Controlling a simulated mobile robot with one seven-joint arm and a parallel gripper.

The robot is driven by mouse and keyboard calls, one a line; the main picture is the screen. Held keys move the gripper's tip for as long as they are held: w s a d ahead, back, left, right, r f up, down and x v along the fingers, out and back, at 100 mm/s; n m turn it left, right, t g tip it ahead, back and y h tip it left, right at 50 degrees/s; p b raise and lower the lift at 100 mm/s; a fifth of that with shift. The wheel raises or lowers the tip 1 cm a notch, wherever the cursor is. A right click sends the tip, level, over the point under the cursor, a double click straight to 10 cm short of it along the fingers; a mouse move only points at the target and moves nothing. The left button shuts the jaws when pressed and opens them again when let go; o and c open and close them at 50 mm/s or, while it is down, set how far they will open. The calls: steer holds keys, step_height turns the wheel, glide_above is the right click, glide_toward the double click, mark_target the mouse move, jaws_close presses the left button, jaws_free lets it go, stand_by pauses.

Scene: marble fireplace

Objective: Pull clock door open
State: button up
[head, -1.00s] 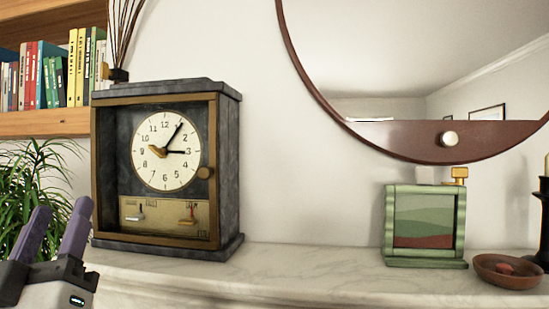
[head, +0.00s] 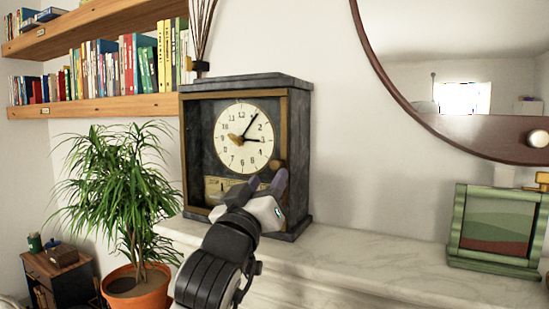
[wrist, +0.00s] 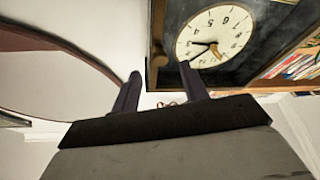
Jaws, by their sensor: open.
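The clock (head: 297,130) stands on the marble mantel, a dark stone case with a white dial (head: 244,138). Its brass-framed door (head: 284,115) appears closed over the front. A round wooden knob (head: 277,165) sits on the door's right side.
The marble mantel (head: 370,265) is clear to the clock's right, up to a green picture frame (head: 495,230). A round mirror (head: 430,105) hangs above. A potted plant (head: 125,185) stands left, below bookshelves (head: 100,108).

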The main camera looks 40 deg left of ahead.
mark_target(275, 167)
steer(key=p+x, duration=0.1)
steer(key=x, duration=0.3)
steer(key=shift+w+a+r+p, duration=0.15)
steer(key=shift+w+p, duration=0.15)
steer(key=shift+w, duration=0.05)
jaws_close()
